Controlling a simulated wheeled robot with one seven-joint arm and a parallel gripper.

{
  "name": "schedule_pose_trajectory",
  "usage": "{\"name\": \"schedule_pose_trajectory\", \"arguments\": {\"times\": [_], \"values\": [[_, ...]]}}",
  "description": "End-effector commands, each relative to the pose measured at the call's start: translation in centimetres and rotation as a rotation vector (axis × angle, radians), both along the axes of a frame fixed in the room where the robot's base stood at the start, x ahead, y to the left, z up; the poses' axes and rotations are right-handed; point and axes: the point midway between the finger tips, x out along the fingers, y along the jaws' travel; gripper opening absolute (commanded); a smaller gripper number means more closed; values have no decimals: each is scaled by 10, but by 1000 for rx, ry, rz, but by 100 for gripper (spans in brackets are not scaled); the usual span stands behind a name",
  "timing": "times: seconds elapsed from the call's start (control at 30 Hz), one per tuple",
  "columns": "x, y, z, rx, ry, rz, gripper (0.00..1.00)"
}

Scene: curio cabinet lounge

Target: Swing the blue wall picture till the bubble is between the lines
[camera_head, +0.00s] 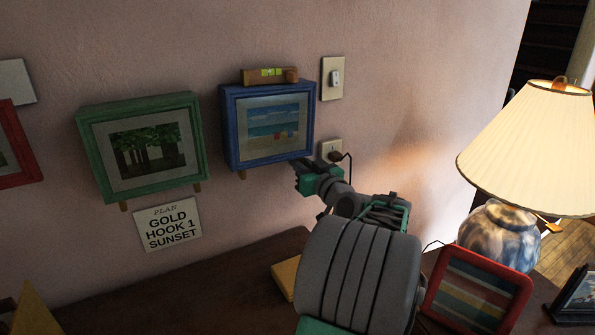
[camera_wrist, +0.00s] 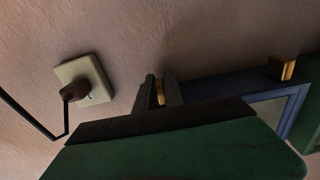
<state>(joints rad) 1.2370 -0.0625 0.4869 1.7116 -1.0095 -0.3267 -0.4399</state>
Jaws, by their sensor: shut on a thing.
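The blue wall picture (camera_head: 228,130), a beach scene in a blue frame, hangs on the wall. A wooden spirit level (camera_head: 291,76) with a yellow-green vial (camera_head: 271,72) sits along its top edge. The bubble and lines are too small to read. My gripper (camera_head: 299,168) is at the picture's lower right corner. In the wrist view, my gripper (camera_wrist: 160,92) is shut on a small brass-coloured tab (camera_wrist: 160,96) under the blue frame (camera_wrist: 235,84). A second tab (camera_wrist: 287,68) under the frame is free; it also shows in the head view (camera_head: 242,174).
A green-framed picture (camera_head: 95,165) hangs close on the left, above a plan sign (camera_head: 168,223). A switch (camera_head: 333,78) and a socket with a plug (camera_wrist: 84,80) are on the right. A lamp (camera_head: 525,150) and a red-framed picture (camera_head: 520,300) stand on the right.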

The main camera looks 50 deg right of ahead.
Motion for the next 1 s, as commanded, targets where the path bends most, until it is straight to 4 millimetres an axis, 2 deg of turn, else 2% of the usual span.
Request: {"name": "schedule_pose_trajectory", "arguments": {"times": [0.2, 0.23, 0.5, 0.77, 0.87, 1.0], "values": [[0, 0, 1, -2, 2, 0, 0], [0, 0, 1, -2, 2, 0, 14], [0, 0, 1, -1, 1, 0, 35], [-3, 0, 0, -1, 1, -2, 35], [-15, 3, 0, -2, 1, -4, 35], [-43, 12, 0, -2, 1, -6, 35]]}}
